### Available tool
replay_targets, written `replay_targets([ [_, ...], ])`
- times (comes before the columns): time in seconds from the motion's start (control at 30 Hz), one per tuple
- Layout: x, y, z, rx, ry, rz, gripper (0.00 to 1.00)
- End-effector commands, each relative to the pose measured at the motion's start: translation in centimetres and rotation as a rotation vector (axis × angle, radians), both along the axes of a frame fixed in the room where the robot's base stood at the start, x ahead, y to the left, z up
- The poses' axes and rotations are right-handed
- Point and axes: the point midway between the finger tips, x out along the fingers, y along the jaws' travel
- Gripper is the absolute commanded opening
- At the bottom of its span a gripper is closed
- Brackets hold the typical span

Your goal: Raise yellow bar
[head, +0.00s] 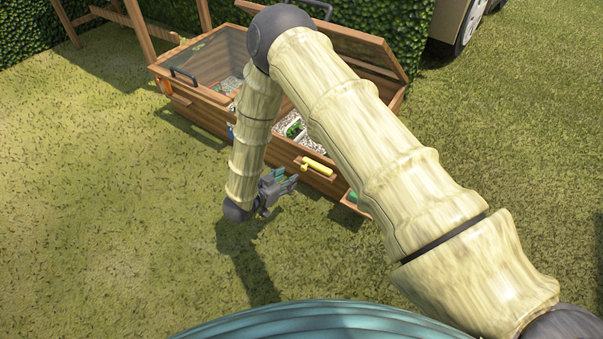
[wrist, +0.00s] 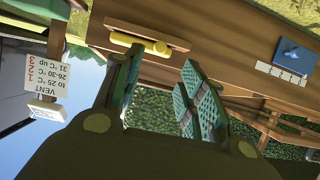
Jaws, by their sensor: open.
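The yellow bar (head: 318,166) lies along a small wooden ledge on the front wall of a wooden garden box (head: 208,117). It has a rounder knob at one end. It also shows in the wrist view (wrist: 141,43), near the top. My gripper (head: 291,182) is open and empty, just left of and below the bar in the head view. In the wrist view its teal fingers (wrist: 162,62) point towards the box wall. The left fingertip lies close below the bar and overlaps its lower edge; I cannot tell whether they touch.
In the wrist view a vent sign (wrist: 62,84) with temperature ranges is at left, upside down. A blue piece (wrist: 294,56) above a marked white scale is at right. The box's raised lid (head: 362,50) stands behind my arm. Open grass lies in front.

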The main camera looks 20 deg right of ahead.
Motion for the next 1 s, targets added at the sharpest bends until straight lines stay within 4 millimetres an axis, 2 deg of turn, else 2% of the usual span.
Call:
replay_targets([
  [0.6,5.0,-6.5,-3.6,0.0,-0.002,-0.002,0.41],
  [1.0,5.8,-7.5,-3.9,0.001,0.001,0.0,0.41],
])
